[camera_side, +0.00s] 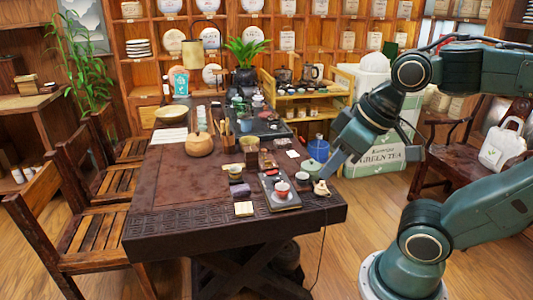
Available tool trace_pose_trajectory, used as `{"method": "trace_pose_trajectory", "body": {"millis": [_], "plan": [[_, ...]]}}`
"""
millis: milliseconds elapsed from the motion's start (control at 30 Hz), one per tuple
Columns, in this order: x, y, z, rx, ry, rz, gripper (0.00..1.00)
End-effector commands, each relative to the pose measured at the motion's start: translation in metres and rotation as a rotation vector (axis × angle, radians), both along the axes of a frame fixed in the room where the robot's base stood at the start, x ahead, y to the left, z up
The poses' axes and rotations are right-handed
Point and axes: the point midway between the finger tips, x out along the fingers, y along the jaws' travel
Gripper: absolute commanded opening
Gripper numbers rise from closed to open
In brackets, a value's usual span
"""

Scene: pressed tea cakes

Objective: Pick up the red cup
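The red cup (282,188) is small and stands upright on a dark rectangular tray (291,206) near the right front corner of the table. A second small red and white cup or bowl (302,178) stands just behind it to the right, partly on or beside the tray. My gripper (328,173) points down and left over the table's right edge, to the right of the red cup and apart from it. Its fingers are too small and dark to show whether they are open or shut. I see nothing held in it.
A beige object (321,188) with a cable lies below my gripper. A green pot (311,167) and a blue container (318,150) stand behind it. A round wooden pot (199,145) is further left. The table's (170,200) left front is clear.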

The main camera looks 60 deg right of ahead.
Motion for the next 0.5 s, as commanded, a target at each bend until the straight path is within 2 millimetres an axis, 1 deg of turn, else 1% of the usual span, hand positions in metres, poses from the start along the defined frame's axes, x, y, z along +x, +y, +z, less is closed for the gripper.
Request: {"method": "trace_pose_trajectory", "body": {"millis": [33,233,500], "plan": [[0.0001,0.0,0.0,0.0,0.0,0.0,0.29],[0.0001,0.0,0.0,0.0,0.0,0.0,0.69],[0.0002,-0.0001,0.0001,0.0,0.0,0.0,0.7]]}}
